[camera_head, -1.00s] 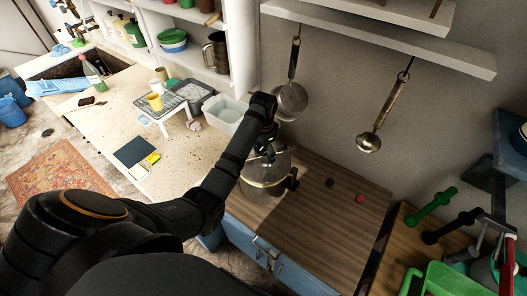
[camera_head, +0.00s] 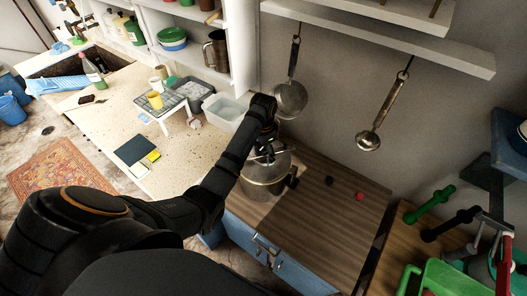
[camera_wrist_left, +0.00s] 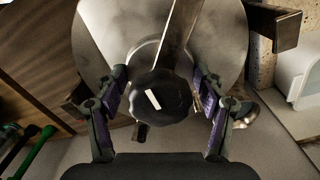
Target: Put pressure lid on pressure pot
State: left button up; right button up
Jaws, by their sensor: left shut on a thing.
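The pressure pot (camera_head: 264,188) is a grey metal pot on the wooden top of a blue chest, with a dark side handle at its right. The round grey pressure lid (camera_head: 279,160) is over its mouth; I cannot tell whether it rests fully on the rim. In the left wrist view the lid (camera_wrist_left: 105,30) carries a metal bar and a black knob (camera_wrist_left: 160,97). My left gripper (camera_head: 266,150) reaches down from above, its fingers (camera_wrist_left: 160,105) on both sides of the knob, shut on the lid. My right gripper is not in view.
A clear plastic bin (camera_head: 222,112) and a small white rack (camera_head: 163,108) stand on the counter behind and left. A ladle (camera_head: 368,141) and a strainer (camera_head: 290,98) hang on the wall. The wooden top (camera_head: 320,220) is mostly clear, with a small red piece (camera_head: 360,196).

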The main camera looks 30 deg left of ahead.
pick_arm(q)
jog(key=shift+f+p, duration=0.2)
jog(key=shift+p, duration=0.3)
dwell(0.8)
jog(key=o, duration=1.8)
jog(key=shift+o, duration=0.3)
jog(key=shift+o, duration=0.3)
jog(key=shift+s, duration=0.1)
